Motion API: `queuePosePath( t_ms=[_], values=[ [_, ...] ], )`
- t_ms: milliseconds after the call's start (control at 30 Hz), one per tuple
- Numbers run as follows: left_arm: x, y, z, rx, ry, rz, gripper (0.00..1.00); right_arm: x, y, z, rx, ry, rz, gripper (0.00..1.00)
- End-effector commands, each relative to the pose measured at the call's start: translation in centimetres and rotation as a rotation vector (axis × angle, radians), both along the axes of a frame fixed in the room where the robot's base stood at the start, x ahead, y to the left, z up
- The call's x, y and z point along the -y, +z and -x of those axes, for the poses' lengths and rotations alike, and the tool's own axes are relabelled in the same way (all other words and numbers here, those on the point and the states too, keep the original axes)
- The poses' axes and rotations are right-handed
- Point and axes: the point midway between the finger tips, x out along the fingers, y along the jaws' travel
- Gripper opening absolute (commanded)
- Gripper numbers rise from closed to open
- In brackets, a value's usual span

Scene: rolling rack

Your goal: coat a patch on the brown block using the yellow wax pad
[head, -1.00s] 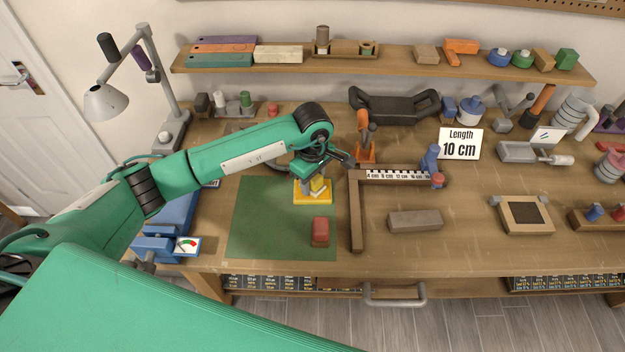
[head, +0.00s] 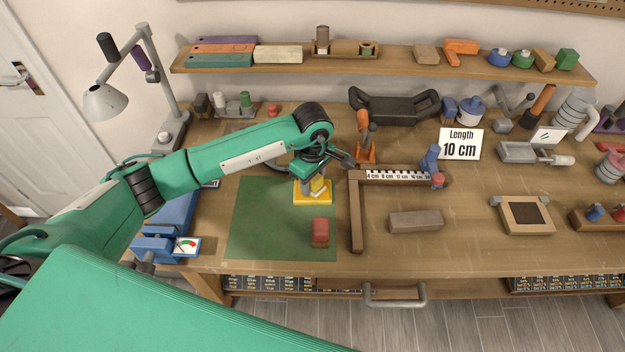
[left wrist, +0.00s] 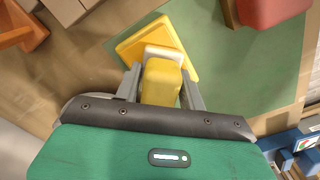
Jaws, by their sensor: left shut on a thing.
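The yellow wax pad (left wrist: 161,84) is a yellow block with a pale, whitish part at its far end in the left wrist view. My left gripper (left wrist: 160,90) is shut on it, one grey finger on each side. In the head view my left gripper (head: 316,184) points down over the yellow tray (head: 299,197), with the pad at or just above the tray; I cannot tell if they touch. The tray also shows in the left wrist view (left wrist: 133,46). The brown block (head: 415,221) lies on bare table to the right, apart from my gripper. My right gripper is not in view.
The tray sits on a green mat (head: 262,225) with a red block (head: 320,232). A wooden square with a scale (head: 356,215) lies between mat and brown block. An orange tool holder (head: 365,152) stands behind. A framed dark plate (head: 526,214) lies at right.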

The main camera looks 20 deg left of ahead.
Motion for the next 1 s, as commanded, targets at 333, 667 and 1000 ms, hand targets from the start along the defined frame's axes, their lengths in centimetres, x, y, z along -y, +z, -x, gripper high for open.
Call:
queuePosePath(
  t_ms=[333, 667, 1000],
  values=[
    [0.0, 1.3, 0.1, -0.002, -0.001, -0.001, 0.22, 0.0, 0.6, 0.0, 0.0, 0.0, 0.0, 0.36],
    [0.0, 4.0, 0.0, -0.001, -0.001, -0.001, 0.22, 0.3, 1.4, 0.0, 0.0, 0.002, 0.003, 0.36],
    [0.0, 6.7, 0.0, -0.001, 0.0, -0.001, 0.22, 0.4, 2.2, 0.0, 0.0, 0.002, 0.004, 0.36]
  ],
)
